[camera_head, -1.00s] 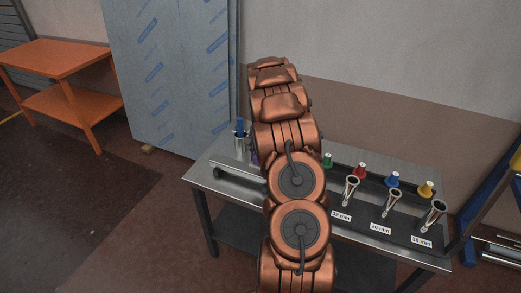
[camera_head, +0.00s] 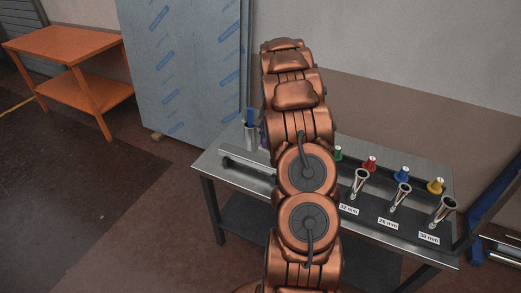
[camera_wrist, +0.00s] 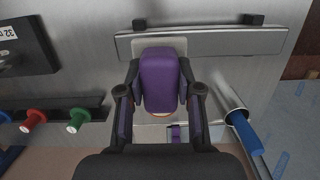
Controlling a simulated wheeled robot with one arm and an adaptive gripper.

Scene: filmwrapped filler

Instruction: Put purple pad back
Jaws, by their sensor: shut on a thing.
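The purple pad (camera_wrist: 160,80) is a rounded block in the wrist view. My gripper (camera_wrist: 160,92) is shut on it, with one finger on each side. The pad is over a pale plate next to a metal bar; I cannot tell whether it touches them. In the head view my arm hides the gripper and most of this spot; only a sliver of purple (camera_head: 264,141) shows beside the arm.
The metal bar (camera_wrist: 215,42) lies along the bench (camera_head: 215,155). A metal cup with a blue-handled tool (camera_wrist: 243,130) stands close to the right finger. Green (camera_wrist: 77,121) and red (camera_wrist: 33,119) knobbed pieces are at the left. Several metal funnels (camera_head: 361,183) stand by size labels.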

